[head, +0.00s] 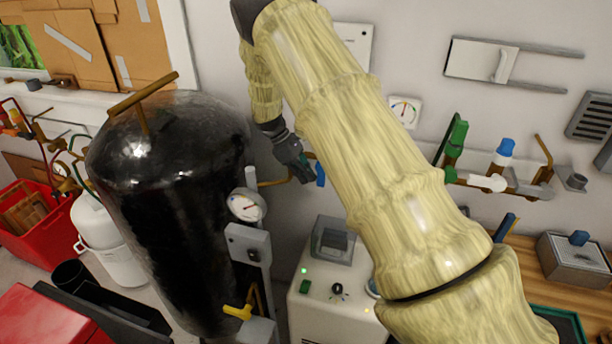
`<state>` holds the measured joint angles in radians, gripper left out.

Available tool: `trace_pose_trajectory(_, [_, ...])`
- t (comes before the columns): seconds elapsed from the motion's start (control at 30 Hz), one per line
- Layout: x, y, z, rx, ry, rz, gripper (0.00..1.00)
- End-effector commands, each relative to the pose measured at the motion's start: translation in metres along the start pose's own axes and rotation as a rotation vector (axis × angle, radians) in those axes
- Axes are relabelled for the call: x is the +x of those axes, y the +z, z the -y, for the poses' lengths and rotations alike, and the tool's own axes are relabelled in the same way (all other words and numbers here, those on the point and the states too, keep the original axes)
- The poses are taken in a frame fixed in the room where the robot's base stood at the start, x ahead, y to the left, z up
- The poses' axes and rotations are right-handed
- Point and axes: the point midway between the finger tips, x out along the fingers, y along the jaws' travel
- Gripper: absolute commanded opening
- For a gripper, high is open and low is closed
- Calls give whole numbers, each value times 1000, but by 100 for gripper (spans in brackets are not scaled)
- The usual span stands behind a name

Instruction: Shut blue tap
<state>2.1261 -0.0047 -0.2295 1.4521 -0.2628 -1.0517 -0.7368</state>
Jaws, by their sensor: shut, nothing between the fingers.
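A blue tap handle (320,173) sits on a brass pipe (273,183) at the wall, between the black tank and my arm. My gripper (307,176) is shut and empty, pointing down just left of this handle; I cannot tell whether they touch. Part of the tap body is hidden behind my gripper. A second blue-topped fitting (505,148) with a white body stands on the wall pipework at the right, beside a green handle (457,137).
A large black tank (175,200) stands left of my gripper, with a pressure gauge (246,206) and a yellow tap (238,312). A beige machine (325,305) stands below. My arm crosses the middle and hides some wall. A wooden bench (520,258) is at the right.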

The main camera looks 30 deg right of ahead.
Motion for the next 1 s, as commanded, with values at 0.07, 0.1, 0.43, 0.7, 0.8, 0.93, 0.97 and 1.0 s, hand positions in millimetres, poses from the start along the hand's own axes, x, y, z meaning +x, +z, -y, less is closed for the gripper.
trace_pose_trajectory(0.07, [0,0,0,0,0,0,0])
trace_pose_trajectory(0.1, [0,0,0,0,0,0,0])
trace_pose_trajectory(0.43, [-8,5,0,0,0,0,0])
trace_pose_trajectory(0.7, [-14,8,0,0,0,0,0])
trace_pose_trajectory(0.8, [-16,8,0,0,1,-1,0])
trace_pose_trajectory(0.93, [-28,8,0,0,1,-1,0])
trace_pose_trajectory(0.97, [-32,8,0,0,2,-2,0])
trace_pose_trajectory(1.0, [-38,8,0,0,2,-2,0])
